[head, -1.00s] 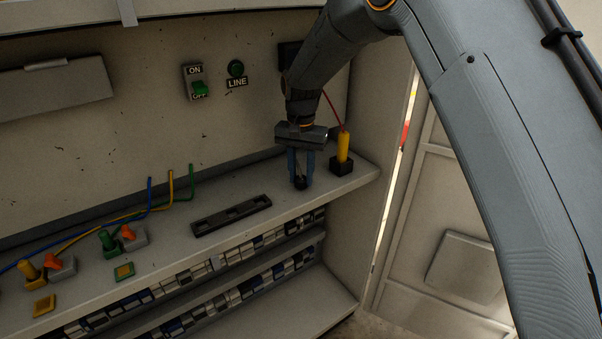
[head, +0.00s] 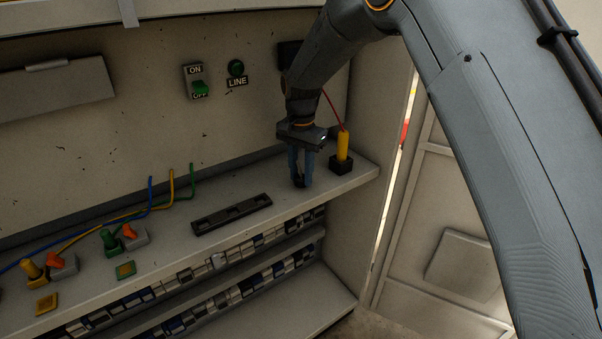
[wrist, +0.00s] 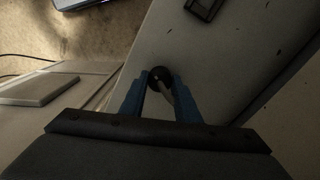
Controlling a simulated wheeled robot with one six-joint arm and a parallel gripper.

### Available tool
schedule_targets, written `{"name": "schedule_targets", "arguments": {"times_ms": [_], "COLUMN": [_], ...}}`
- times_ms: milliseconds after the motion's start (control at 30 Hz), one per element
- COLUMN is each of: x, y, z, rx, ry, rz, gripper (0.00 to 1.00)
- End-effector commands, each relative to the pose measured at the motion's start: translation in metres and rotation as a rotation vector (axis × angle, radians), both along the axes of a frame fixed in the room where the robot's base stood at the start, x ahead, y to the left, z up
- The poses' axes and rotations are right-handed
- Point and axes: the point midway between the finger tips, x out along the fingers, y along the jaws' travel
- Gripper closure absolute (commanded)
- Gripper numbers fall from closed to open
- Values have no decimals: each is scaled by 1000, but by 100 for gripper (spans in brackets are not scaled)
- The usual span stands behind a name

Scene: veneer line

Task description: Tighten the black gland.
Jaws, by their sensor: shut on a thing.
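The black gland (wrist: 160,74) is a small dark round piece on the shelf, seen between the fingertips in the wrist view. In the head view the gland (head: 299,182) is mostly hidden by the fingers. My gripper (head: 301,178) points down at the right part of the shelf, with its blue fingers on either side of the gland and shut on it. In the wrist view the blue fingers of my gripper (wrist: 159,84) reach up to the gland, and a pale rod-like shape runs between them.
A yellow probe in a black block (head: 342,166), with a red lead, stands close right of my gripper. A long black slotted strip (head: 231,214) lies to the left on the grey shelf (head: 195,255). Coloured connectors (head: 108,240) and wires are farther left. The switch panel (head: 196,82) is behind.

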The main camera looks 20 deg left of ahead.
Motion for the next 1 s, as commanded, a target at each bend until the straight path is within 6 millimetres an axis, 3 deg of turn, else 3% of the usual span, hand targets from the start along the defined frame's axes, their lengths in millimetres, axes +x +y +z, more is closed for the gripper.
{"name": "schedule_targets", "arguments": {"times_ms": [67,100,200,567,1000], "x": [2,2,1,1,2], "y": [0,0,0,0,0], "z": [2,2,2,6,69], "rx": [3,3,2,2,2], "ry": [-4,-4,-3,-3,-4], "rz": [-2,-2,-1,0,-1], "gripper": [93,64,52,52,52]}}
